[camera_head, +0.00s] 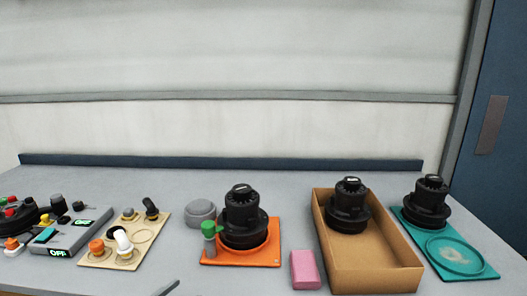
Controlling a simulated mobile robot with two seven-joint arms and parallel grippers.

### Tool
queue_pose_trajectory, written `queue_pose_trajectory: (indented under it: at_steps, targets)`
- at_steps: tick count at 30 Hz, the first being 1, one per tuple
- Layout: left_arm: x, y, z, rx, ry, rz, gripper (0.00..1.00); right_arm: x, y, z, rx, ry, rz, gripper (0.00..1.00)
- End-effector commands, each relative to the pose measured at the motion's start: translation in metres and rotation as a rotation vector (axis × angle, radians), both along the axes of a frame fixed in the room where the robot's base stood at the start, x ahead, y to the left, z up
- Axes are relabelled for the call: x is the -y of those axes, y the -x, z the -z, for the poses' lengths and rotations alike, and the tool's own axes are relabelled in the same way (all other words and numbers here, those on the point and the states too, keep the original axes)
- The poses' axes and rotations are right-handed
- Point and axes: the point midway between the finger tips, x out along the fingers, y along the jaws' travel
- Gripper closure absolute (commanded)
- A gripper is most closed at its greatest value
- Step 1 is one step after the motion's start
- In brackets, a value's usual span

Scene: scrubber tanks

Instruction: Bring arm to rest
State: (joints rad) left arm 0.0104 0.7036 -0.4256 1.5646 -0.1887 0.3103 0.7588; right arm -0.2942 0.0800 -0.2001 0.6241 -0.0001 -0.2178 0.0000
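Only a thin dark grey tip (168,288) shows at the bottom edge, left of the middle, above the front part of the table. It looks like part of my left gripper, but most of it is cut off by the frame, so I cannot tell whether it is open or shut. My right gripper and the rest of my arms are out of view.
On the table (185,183) stand a control box (70,238), a beige plate (147,230) with fittings, an orange tray (267,257) with a black tank, a pink block (305,270), a brown box (375,276) holding a black tank, and a teal tray (482,268).

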Motion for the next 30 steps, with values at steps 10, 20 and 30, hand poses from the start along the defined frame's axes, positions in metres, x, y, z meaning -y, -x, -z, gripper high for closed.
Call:
queue_pose_trajectory:
  at_steps: [10, 20, 30]
  targets:
    - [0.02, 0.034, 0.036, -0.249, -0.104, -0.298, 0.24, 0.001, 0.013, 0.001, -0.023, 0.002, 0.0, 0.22]
    - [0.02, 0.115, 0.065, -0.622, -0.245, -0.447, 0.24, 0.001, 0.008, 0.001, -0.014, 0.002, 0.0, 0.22]
    - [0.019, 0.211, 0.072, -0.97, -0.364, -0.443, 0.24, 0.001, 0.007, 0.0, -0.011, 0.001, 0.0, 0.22]
